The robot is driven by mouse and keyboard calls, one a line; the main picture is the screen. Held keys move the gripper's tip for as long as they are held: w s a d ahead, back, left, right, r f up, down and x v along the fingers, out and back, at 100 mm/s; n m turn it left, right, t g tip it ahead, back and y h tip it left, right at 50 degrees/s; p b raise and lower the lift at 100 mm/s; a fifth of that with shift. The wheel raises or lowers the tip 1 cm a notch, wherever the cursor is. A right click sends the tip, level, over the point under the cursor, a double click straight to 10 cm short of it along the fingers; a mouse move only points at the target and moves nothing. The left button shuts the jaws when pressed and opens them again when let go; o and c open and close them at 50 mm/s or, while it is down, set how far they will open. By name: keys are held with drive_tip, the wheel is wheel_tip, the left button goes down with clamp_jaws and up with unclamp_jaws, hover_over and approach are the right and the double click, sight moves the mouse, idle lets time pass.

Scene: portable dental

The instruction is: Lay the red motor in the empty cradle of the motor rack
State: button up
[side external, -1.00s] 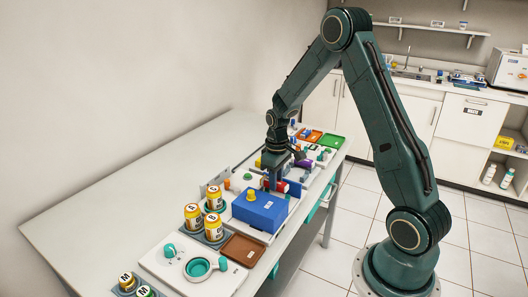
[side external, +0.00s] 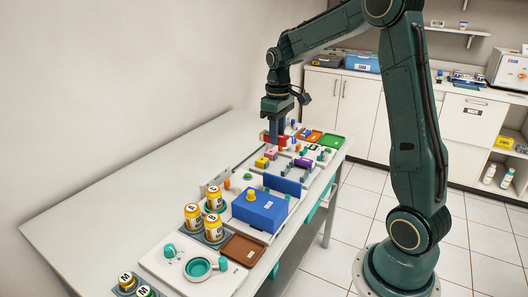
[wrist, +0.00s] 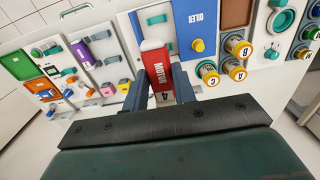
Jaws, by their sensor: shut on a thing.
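My gripper (side external: 273,142) is shut on the red motor, above the far part of the bench. In the wrist view the red motor (wrist: 157,68), marked "MOTOR" with a pale end cap, is between the two fingers (wrist: 160,88); in the side view part of it (side external: 283,140) shows beside the fingers. It appears clear of the bench. A purple motor (side external: 304,162) rests on grey supports at the right edge; it also shows in the wrist view (wrist: 80,52). These supports look like the motor rack (wrist: 97,48).
A blue box (side external: 260,212) with a yellow knob stands nearer the camera, with a blue upright panel (side external: 282,185) behind it. Small yellow (side external: 262,162) and pink (side external: 271,154) blocks lie below my gripper. Yellow-labelled jars (side external: 193,217) stand left. The bench's left side is bare.

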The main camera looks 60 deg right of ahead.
drive_tip(key=shift+d, duration=0.1)
idle(0.6)
drive_tip(key=d+f, duration=1.2)
drive_tip(key=d, duration=0.3)
drive_tip(key=shift+d+f, duration=0.25)
drive_tip(key=shift+d, duration=0.15)
drive_tip(key=shift+f, duration=0.2)
drive_tip(key=shift+f, duration=3.3)
drive_tip(key=shift+f, duration=0.1)
drive_tip(key=o, duration=1.1)
